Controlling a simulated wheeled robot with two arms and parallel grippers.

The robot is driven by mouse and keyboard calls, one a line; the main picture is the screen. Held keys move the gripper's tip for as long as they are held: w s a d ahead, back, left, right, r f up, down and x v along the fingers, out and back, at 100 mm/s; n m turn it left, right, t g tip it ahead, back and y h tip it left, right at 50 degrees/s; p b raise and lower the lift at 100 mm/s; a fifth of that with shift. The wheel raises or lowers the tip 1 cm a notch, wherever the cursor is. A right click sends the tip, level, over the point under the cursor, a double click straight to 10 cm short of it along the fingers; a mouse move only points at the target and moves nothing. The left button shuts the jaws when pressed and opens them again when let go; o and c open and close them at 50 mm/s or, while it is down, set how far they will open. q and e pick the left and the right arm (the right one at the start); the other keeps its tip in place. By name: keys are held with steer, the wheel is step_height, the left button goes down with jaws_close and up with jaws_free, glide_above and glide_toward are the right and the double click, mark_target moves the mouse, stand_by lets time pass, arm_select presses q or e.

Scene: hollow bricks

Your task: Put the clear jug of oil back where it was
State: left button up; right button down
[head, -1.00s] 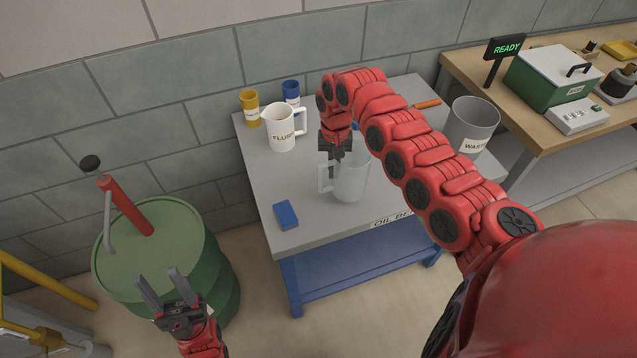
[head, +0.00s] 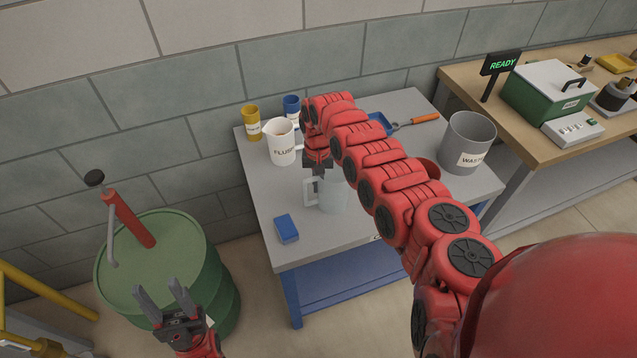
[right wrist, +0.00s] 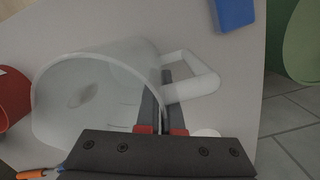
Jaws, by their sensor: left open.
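The clear jug (head: 333,196) is near the front of the grey oil bench, its handle facing left. It looks empty; I see no oil in it. In the right wrist view the jug (right wrist: 90,100) lies across the left half, its mouth toward the camera. My right gripper (head: 318,183) points down at the jug's handle side. Its fingers (right wrist: 158,85) are close together, one on each side of the jug wall next to the handle. I cannot tell whether the jug's base touches the bench. My left gripper (head: 156,291) is open and empty in front of the green drum.
On the bench (head: 350,236) are a white FLUSH jug (head: 281,143), yellow (head: 251,123) and blue (head: 291,108) cups, a blue block (head: 287,229), an orange-handled tool (head: 424,119) and a grey WASTE bin (head: 467,143). A green drum with a pump (head: 165,255) stands left.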

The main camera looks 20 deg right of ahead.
steer(key=shift+f, duration=0.1)
steer(key=c, duration=1.1)
jaws_free()
steer(key=shift+r, duration=0.25)
steer(key=r+b, duration=0.1)
steer(key=r, duration=0.2)
steer(key=r+b, duration=0.1)
steer(key=r, duration=0.3)
steer(key=w+r+b, duration=0.1)
steer(key=r, duration=0.2)
steer(key=shift+w+d+r, duration=0.1)
steer(key=shift+r, duration=0.75)
